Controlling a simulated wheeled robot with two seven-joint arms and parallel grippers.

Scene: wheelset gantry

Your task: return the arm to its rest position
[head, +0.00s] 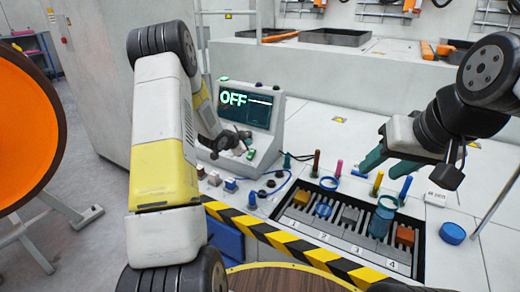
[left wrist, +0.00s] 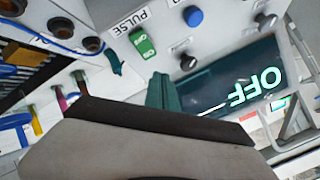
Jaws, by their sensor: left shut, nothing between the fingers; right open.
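My left arm (head: 165,140) is raised and bent in the head view. Its gripper (head: 243,143) is small and partly hidden there, in front of the control console (head: 262,150). In the left wrist view the teal fingers of the left gripper (left wrist: 162,90) are together and empty, over the console panel near the green PULSE switch (left wrist: 143,42). I cannot tell whether they touch the panel. My right gripper (head: 385,158) has its teal fingers apart and empty, above the bench behind the slotted tray.
The console screen (head: 245,104) reads OFF. A slotted tray (head: 417,262) with numbered lanes holds coloured parts, with upright coloured pegs behind it. A striped edge (head: 300,252) runs along the bench front. A large orange disc (head: 25,125) stands at left. Bench surface right of the tray is mostly clear.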

